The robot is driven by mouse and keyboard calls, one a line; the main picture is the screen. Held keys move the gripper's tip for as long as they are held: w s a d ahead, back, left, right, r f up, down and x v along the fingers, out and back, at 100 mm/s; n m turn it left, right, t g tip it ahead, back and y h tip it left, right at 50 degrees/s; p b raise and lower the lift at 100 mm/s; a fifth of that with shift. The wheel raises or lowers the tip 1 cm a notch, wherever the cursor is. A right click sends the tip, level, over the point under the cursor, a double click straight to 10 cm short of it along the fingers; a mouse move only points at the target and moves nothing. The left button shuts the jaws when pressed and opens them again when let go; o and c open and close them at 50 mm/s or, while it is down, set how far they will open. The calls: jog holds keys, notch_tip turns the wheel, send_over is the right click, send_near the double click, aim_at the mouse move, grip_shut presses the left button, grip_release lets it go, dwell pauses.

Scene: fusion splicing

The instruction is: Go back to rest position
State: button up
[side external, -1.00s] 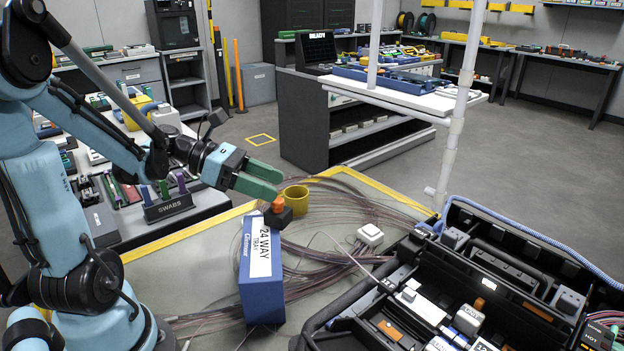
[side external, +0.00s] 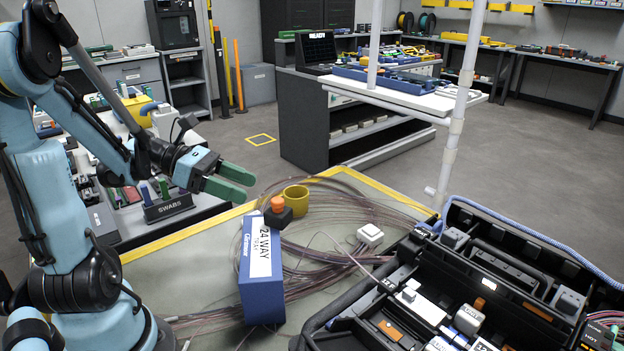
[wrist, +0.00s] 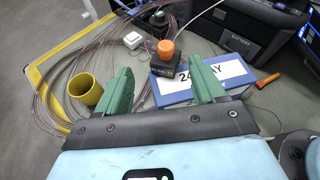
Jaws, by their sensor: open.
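My gripper (side external: 232,181) has green fingers and is raised in the air, to the left of and above the blue 24 WAY tray (side external: 262,295). It is open and empty; in the wrist view the two green fingers (wrist: 160,88) stand apart with nothing between them. A black block with an orange knob (side external: 278,208) stands at the tray's far end. In the wrist view the orange-knobbed block (wrist: 167,62) shows beyond the gap between the fingers, next to the blue tray (wrist: 172,95).
A yellow cup (side external: 296,200) stands behind the orange-knobbed block. A small white box (side external: 370,234) sits among loose fibres on the mat. A large open black case (side external: 400,290) fills the lower right. A white pole (side external: 455,140) rises behind it. A SWABS holder (side external: 168,207) stands left of my gripper.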

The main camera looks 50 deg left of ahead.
aim_at(274, 200)
jog(key=x, duration=0.5)
jog(key=shift+w+d+f, duration=0.1)
jog(key=shift+w+d, duration=0.05)
jog(key=shift+d, duration=0.1)
jog(key=shift+w+d+f, duration=0.15)
jog(key=shift+w+f, duration=0.05)
jog(key=shift+r, duration=1.8)
jog(key=shift+s+d+r, duration=0.2)
jog(key=shift+d+r, duration=0.15)
jog(key=shift+r, duration=0.25)
jog(key=shift+s+d+r, duration=1.7)
jog(key=shift+d+r, duration=1.6)
jog(key=shift+d, duration=1.9)
jog(key=shift+m+g+h, duration=0.6)
jog(key=shift+g, duration=0.1)
jog(key=shift+w+a+f, duration=0.1)
jog(key=shift+w+f, duration=0.15)
jog(key=shift+w, duration=0.45)
jog(key=shift+w+a+f, duration=0.1)
jog(key=shift+w+f, duration=0.15)
jog(key=shift+w, duration=0.4)
jog(key=shift+w+a+f, duration=0.1)
jog(key=shift+w+f, duration=0.15)
jog(key=shift+w, duration=0.45)
